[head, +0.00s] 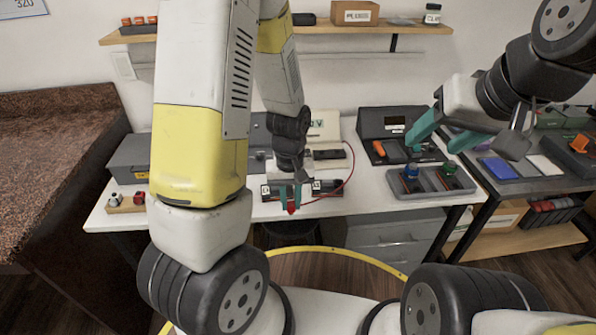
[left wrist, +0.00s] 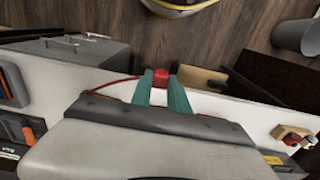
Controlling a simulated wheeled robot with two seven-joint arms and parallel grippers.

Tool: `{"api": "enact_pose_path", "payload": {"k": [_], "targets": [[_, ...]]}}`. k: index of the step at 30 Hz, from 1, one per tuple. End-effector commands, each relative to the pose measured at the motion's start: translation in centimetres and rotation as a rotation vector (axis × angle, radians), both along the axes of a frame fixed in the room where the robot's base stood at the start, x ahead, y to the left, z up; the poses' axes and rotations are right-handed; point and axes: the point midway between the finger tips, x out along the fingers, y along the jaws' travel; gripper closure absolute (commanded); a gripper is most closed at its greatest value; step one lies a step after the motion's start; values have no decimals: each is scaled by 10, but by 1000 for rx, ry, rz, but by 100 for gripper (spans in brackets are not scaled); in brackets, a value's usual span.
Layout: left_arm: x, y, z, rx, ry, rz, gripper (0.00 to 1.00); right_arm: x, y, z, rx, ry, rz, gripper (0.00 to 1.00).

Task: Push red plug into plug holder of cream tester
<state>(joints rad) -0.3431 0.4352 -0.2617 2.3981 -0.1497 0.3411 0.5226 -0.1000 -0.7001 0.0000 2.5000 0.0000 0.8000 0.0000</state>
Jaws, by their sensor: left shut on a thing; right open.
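My left gripper (head: 290,193) is shut on the red plug (head: 291,208) at the front of the white table. The plug also shows between the teal fingertips in the left wrist view (left wrist: 161,77). A red wire (head: 350,170) loops from near the plug back to the cream tester (head: 328,124), which is partly hidden by my left arm. A dark block with white labels (head: 328,186) lies around and behind the fingers; I cannot tell whether the plug touches it. The plug holder is not clearly visible. My right gripper (head: 445,135) is open and empty above the right side of the table.
A grey tray (head: 430,191) with blue and green pieces sits below my right gripper. A dark device (head: 393,121) stands behind it. A grey box (head: 128,158) and a small wooden block (head: 125,207) with plugs are at the left. A shelf (head: 340,29) runs above.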

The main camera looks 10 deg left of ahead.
Motion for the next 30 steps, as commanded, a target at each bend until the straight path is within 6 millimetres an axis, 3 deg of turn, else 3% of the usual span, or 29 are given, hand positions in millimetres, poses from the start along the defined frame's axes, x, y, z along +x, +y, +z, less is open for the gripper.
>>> {"api": "enact_pose_path", "payload": {"k": [30], "targets": [[-3, -1, 12, 0, 0, 0, 100, 0, 0, 0, 0, 0, 0, 41]]}}
